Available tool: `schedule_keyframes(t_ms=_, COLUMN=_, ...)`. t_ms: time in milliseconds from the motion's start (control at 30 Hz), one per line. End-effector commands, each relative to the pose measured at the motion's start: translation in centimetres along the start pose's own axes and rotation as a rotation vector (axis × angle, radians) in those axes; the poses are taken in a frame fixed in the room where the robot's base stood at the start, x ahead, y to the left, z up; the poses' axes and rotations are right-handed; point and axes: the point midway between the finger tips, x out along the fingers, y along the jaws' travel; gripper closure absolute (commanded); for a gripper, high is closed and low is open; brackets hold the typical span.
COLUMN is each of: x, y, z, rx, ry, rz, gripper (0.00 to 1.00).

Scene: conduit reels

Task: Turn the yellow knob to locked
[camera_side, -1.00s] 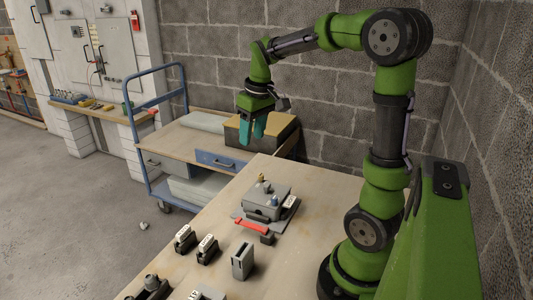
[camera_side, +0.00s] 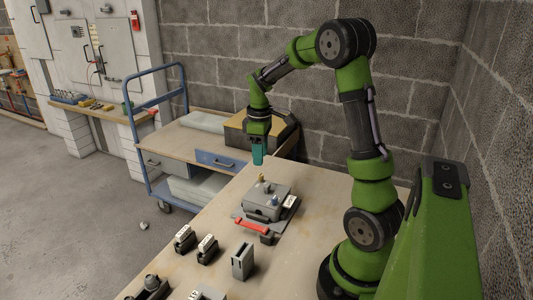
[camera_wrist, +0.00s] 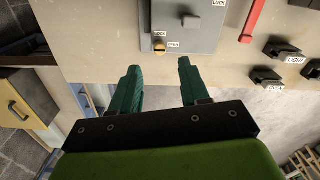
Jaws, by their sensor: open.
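The small yellow knob (camera_wrist: 160,47) sits at the near edge of a grey box (camera_wrist: 190,30) in the wrist view, beside small white labels; one seems to read LOCK, the other is too small to read. The knob's exact turn is hard to tell. In the side view the knob (camera_side: 261,178) stands on the far end of the grey box (camera_side: 258,203). My gripper (camera_side: 258,163) points down above and beyond that end, apart from the knob. In the wrist view my gripper (camera_wrist: 160,66) has its two green fingers spread, with nothing between them.
A red handle (camera_side: 252,227) lies in front of the box. Black labelled switches (camera_side: 207,249) and a grey upright block (camera_side: 243,260) stand on the near table. A blue cart (camera_side: 180,146) stands behind. Bare tabletop (camera_side: 330,180) lies right of the box.

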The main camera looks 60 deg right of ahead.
Motion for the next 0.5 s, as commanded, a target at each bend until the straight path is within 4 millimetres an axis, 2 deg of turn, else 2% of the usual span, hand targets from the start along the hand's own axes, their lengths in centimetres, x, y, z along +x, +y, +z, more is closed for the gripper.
schedule_keyframes(t_ms=33, x=1.2, y=-0.1, z=0.1, rx=0.0, ry=-0.004, rz=-0.003, gripper=0.55)
schedule_keyframes(t_ms=200, x=4.2, y=-0.1, z=0.1, rx=0.0, ry=-0.002, rz=-0.003, gripper=0.55)
schedule_keyframes(t_ms=300, x=5.4, y=0.0, z=0.0, rx=0.0, ry=-0.002, rz=-0.002, gripper=0.55)
schedule_keyframes(t_ms=500, x=6.5, y=0.0, z=0.0, rx=0.001, ry=0.0, rz=-0.001, gripper=0.55)
